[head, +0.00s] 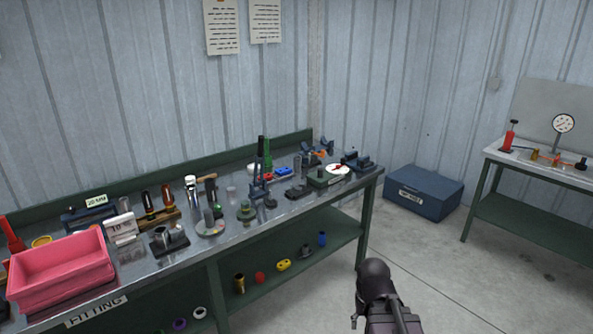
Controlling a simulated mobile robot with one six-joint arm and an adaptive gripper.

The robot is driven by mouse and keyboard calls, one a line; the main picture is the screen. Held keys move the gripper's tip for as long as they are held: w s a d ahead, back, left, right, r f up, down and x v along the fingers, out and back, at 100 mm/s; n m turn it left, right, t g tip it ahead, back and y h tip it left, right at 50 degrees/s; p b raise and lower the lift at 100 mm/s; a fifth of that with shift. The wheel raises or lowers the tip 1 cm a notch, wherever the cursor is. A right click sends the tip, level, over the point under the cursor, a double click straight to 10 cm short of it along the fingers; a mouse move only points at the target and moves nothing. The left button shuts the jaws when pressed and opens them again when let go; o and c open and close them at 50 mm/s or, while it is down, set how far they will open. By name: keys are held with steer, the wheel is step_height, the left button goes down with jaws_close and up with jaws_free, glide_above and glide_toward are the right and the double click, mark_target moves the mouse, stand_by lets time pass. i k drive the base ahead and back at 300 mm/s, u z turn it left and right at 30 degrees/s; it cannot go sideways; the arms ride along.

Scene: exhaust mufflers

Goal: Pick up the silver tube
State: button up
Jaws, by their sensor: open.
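I cannot tell for certain which piece is the silver tube. A short silver cylinder (161,236) sits in a dark block on the near side of the workbench, right of the pink bin. A taller silver piece (190,186) stands upright farther back, beside a hammer-like tool. A small pale grey cylinder (231,193) stands to its right. A dark part of my own arm shows at the bottom right, in front of the bench and apart from these pieces. My gripper's fingers do not show.
The crowded metal workbench (265,226) has a pink bin (62,268) at its left end and a lower shelf with several small parts. A blue box (424,191) sits on the floor in the corner. A second bench (537,160) stands at right. Floor between is clear.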

mark_target(298, 159)
steer(key=k, duration=0.3)
steer(key=z, duration=0.45)
steer(key=i, duration=2.3)
steer(key=u, duration=0.75)
steer(key=i, duration=0.8)
steer(key=u, duration=0.45)
